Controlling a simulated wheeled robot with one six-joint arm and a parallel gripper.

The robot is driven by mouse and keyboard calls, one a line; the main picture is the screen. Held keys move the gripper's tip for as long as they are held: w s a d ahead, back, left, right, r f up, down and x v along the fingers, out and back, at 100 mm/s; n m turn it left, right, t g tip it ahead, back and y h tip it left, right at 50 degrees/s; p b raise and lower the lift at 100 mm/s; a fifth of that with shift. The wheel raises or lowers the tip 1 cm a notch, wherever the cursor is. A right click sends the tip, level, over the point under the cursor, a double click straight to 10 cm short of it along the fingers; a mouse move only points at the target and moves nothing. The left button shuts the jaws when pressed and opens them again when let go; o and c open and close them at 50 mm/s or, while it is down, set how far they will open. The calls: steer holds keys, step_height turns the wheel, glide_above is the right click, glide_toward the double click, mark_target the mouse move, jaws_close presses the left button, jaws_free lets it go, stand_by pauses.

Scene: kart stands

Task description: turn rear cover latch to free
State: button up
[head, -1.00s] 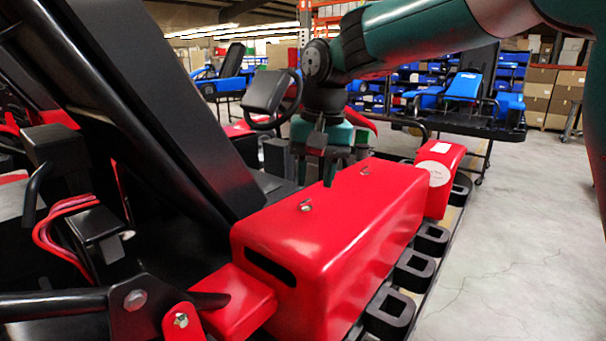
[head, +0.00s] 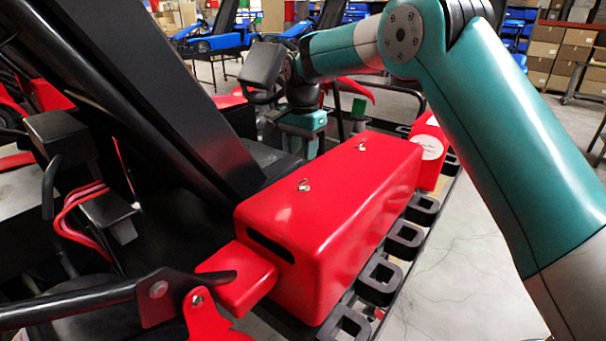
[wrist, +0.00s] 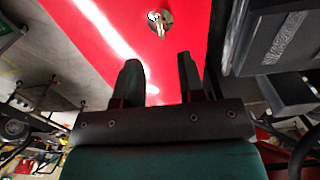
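The red cover (head: 330,205) carries two small metal latches on top, a nearer one (head: 303,186) and a farther one (head: 362,146). In the head view, my gripper (head: 300,147) is beyond the cover's far left side, left of the farther latch, its fingertips mostly hidden. In the wrist view, my gripper (wrist: 158,75) has its two dark fingers apart with nothing between them. One round metal latch with a raised tab (wrist: 160,22) shows beyond the fingertips on the red surface, apart from them. I cannot tell which of the two it is.
A black seat (head: 170,110) rises left of the cover, and a steering wheel (head: 265,70) stands near my gripper. A smaller red box (head: 428,150) with a white label sits past the cover's far end. Black rail blocks (head: 405,240) line its right side; open floor lies beyond.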

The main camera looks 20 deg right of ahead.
mark_target(302, 181)
step_height(302, 181, down, 8)
steer(key=shift+f+p, duration=0.15)
steer(key=shift+p, duration=1)
steer(key=shift+c, duration=0.2)
jaws_close()
